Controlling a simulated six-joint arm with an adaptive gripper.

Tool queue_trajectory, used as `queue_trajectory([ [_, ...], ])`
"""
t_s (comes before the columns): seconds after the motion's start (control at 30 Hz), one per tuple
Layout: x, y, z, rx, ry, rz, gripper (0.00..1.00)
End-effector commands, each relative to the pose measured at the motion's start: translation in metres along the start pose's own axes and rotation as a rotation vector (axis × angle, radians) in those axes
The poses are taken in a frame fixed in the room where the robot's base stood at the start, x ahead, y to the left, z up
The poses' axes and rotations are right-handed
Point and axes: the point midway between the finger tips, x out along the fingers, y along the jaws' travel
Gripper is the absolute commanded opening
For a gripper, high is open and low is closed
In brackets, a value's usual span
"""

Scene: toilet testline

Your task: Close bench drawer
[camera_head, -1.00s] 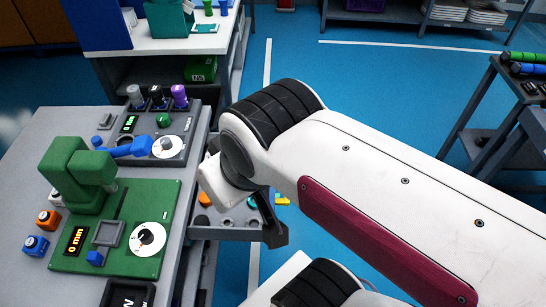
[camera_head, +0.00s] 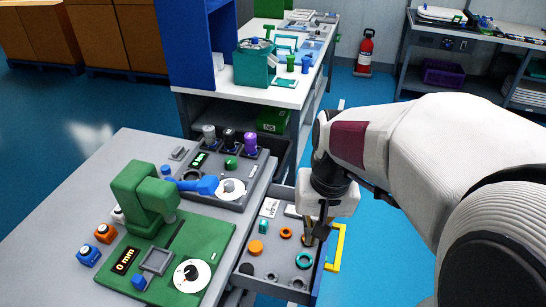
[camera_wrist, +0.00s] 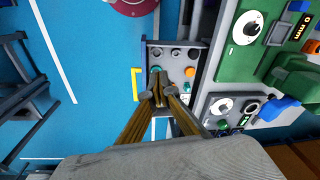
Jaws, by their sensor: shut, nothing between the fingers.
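The bench drawer (camera_head: 258,277) is pulled open from the grey bench (camera_head: 72,205), and small rings and plugs lie in its tray. Its yellow handle (camera_head: 336,248) is on the outer front, at the right in the head view. The drawer (camera_wrist: 180,53) and yellow handle (camera_wrist: 136,84) also show in the wrist view. My gripper (camera_head: 309,238) is above the drawer's outer part, just inside the handle, pointing down. In the wrist view my gripper (camera_wrist: 158,92) has its fingertips together, with nothing between them. Whether it touches the drawer front cannot be told.
A green test fixture (camera_head: 148,210) and a grey tester (camera_head: 222,180) stand on the bench top beside the drawer. A white table (camera_head: 265,95) with a blue panel stands behind. Blue floor is free on the handle side of the drawer.

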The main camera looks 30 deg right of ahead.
Motion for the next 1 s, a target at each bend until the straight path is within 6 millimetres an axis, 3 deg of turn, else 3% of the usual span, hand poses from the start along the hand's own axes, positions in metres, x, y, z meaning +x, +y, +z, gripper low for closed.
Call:
queue_trajectory([
  [0.57, 0.062, 0.051, -0.053, 0.422, -0.143, -0.046, 0.0],
  [1.0, 0.121, 0.099, -0.088, 0.796, -0.228, -0.09, 0.0],
])
